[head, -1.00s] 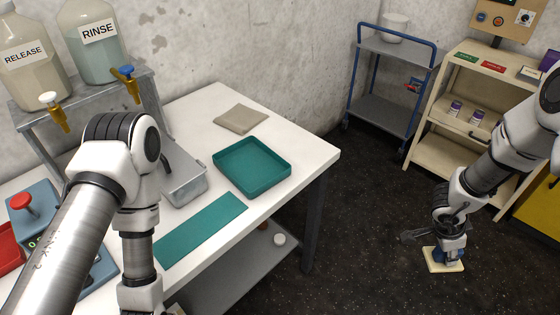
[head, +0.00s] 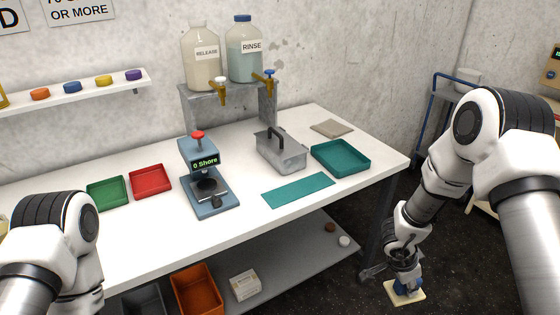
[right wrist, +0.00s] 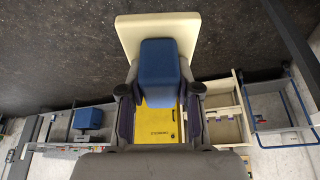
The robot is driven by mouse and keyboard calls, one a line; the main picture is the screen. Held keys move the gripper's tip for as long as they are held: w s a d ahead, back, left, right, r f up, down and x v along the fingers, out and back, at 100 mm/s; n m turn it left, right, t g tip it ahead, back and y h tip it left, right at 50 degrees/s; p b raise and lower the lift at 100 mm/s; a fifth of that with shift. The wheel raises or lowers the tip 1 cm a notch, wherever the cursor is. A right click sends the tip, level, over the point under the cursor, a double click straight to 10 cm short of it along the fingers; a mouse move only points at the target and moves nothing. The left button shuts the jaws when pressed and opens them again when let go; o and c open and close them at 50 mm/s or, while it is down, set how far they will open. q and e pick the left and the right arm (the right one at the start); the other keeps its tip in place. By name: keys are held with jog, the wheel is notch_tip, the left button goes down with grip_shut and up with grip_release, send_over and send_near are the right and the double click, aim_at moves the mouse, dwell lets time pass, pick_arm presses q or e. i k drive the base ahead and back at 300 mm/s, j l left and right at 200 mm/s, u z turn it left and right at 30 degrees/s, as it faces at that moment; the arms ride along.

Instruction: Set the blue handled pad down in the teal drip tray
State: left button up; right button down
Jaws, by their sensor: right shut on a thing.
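The teal drip tray (head: 341,168) lies empty on the right end of the white table in the head view. My right gripper (head: 405,281) is beyond the table's right end, low over the dark floor. It is shut on the blue handled pad (head: 389,291), whose cream plate shows below the fingers. In the right wrist view the blue handle (right wrist: 158,75) sits between my fingers, with the cream pad plate (right wrist: 130,38) beyond it. My left arm shows at the lower left of the head view; its gripper is out of the picture.
A teal mat (head: 299,190) lies in front of the tray, a grey cloth (head: 332,128) behind it. A metal box with a handle (head: 283,155) stands left of the tray. A hardness tester (head: 207,180) and red tray (head: 150,181) are further left. A blue-framed cart (head: 440,90) stands beyond.

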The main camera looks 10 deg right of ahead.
aim_at(338, 160)
jog(key=i+l+u, duration=0.15)
jog(key=l+u, duration=0.25)
jog(key=l, duration=0.3)
jog(key=l+u, duration=0.4)
jog(key=l, duration=0.25)
jog(key=l+u, duration=0.4)
jog(key=l, duration=0.3)
jog(key=k, duration=0.05)
